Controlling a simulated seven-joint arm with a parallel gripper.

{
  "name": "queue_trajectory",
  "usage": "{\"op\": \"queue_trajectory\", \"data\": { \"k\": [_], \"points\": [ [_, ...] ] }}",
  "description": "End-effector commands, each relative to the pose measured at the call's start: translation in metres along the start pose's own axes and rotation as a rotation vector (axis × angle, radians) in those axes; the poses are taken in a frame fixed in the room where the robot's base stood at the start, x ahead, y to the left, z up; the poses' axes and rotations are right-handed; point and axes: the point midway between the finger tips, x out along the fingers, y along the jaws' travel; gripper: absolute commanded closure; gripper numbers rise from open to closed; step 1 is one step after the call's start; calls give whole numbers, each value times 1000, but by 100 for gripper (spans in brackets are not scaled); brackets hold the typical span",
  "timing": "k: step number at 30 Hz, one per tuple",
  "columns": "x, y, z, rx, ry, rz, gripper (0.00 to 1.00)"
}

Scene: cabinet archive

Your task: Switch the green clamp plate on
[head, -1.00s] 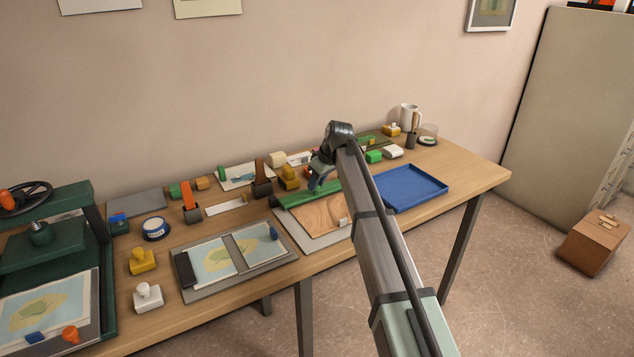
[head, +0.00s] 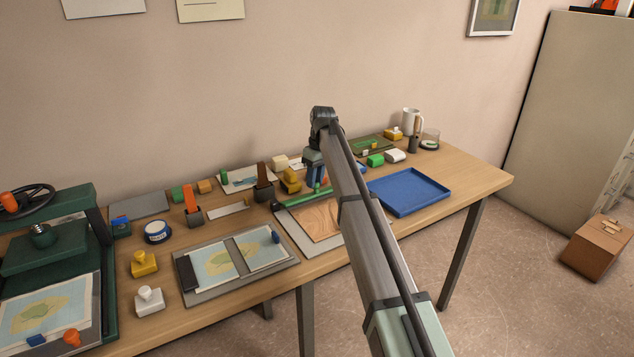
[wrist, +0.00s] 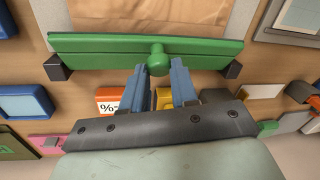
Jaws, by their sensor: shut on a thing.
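The green clamp plate (head: 292,201) is a long green bar lying across the back edge of a board with a wood-grain sheet (head: 318,219). In the wrist view the bar (wrist: 100,52) spans the picture between two dark end blocks, with a round green knob (wrist: 157,58) at its middle. My gripper (wrist: 160,71) has its two blue fingertips on either side of this knob and is shut on it. In the head view my gripper (head: 317,184) points down at the bar, and my arm hides the bar's right part.
A blue tray (head: 408,192) lies to the right. A grey board with map sheets (head: 235,262) lies to the left. Stamps, an orange-handled tool (head: 191,199) and small blocks stand close behind and beside the bar. A green press (head: 50,250) stands at far left.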

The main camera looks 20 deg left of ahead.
Motion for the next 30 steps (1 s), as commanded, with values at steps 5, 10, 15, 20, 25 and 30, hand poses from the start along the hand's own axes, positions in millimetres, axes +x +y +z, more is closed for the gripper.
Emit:
{"op": "queue_trajectory", "data": {
  "k": [5,10,15,20,25,30],
  "points": [
    [-3,4,-9,13,-82,-22,100],
    [-3,4,-11,21,-127,-34,100],
    [-3,4,-11,24,-145,-39,100],
    [-3,4,-11,24,-146,-39,100],
    [-3,4,-11,24,-146,-39,100],
    [-3,4,-11,24,-145,-40,56]
  ]
}}
